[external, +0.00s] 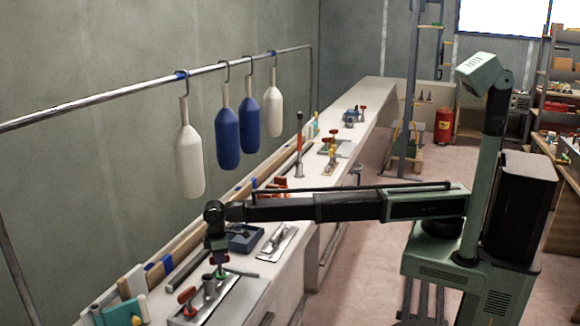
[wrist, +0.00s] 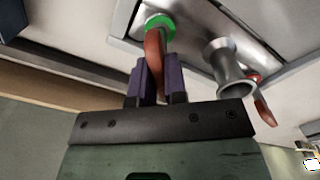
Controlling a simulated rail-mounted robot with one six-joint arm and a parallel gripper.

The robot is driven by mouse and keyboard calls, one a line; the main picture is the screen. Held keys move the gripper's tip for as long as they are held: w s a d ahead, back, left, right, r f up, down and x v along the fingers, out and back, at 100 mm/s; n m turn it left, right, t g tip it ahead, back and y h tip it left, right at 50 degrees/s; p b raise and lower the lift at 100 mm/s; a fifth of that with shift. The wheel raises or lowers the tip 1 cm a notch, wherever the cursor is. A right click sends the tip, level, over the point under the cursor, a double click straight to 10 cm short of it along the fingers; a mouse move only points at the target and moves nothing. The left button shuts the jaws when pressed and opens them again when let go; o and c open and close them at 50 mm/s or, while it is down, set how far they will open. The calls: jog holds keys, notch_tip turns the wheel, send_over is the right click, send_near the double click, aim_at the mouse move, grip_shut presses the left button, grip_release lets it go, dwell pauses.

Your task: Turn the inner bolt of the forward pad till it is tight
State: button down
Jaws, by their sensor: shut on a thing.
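The pad near the front of the bench is a grey metal plate (external: 232,298) with a flared metal post (external: 209,286) in its middle. It carries two bolts with red handles. My gripper (wrist: 156,72) is shut on the curved red handle of the bolt with the green collar (wrist: 159,24), one purple finger on each side. In the external view that green collar (external: 219,275) shows just under my gripper (external: 218,260). The other red-handled bolt (external: 187,296) stands free across the post and also shows in the wrist view (wrist: 264,108). I cannot tell how tight either bolt is.
A dark blue tray (external: 243,238) and another metal plate (external: 277,242) lie just behind on the bench. A teal-and-cream block (external: 122,312) sits at the front left. White and blue fenders (external: 227,138) hang from a rail above the bench. The floor on the right is partly clear.

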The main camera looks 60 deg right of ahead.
jog(key=shift+m, duration=0.4)
jog(key=c, duration=1.2)
grip_release()
jog(key=shift+o, duration=0.2)
jog(key=shift+r, duration=0.1)
notch_tip(320, 180, up, 11)
jog(key=p, duration=1)
jog(key=shift+p, duration=0.4)
